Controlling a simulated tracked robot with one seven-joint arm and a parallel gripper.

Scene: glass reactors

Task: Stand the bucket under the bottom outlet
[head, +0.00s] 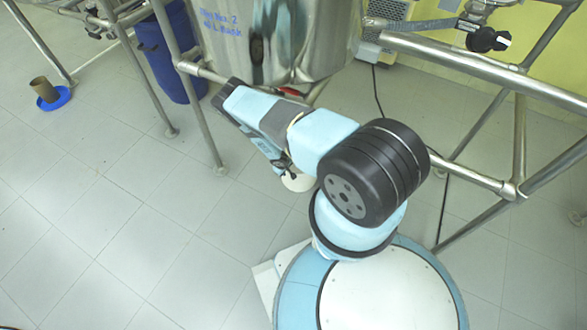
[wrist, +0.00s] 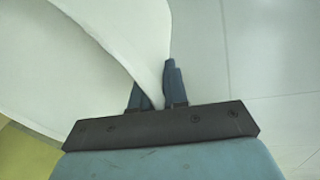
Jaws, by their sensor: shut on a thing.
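The white bucket fills the upper left of the wrist view (wrist: 100,45). Its wall runs between the two dark fingers of my gripper (wrist: 157,84), which is shut on it. In the head view only a small white part of the bucket (head: 298,182) shows, below my gripper (head: 286,167); my arm hides the rest. The steel vessel (head: 290,40) hangs in its frame above and behind my arm. A red part (head: 289,91) shows at the vessel's underside. The bottom outlet itself is hidden, so I cannot tell how the bucket lies relative to it.
Steel frame legs (head: 205,125) and rails (head: 440,52) stand around the vessel. A blue bin (head: 170,50) stands behind the left leg. A brown cup (head: 43,88) and a blue dish (head: 57,99) are far left.

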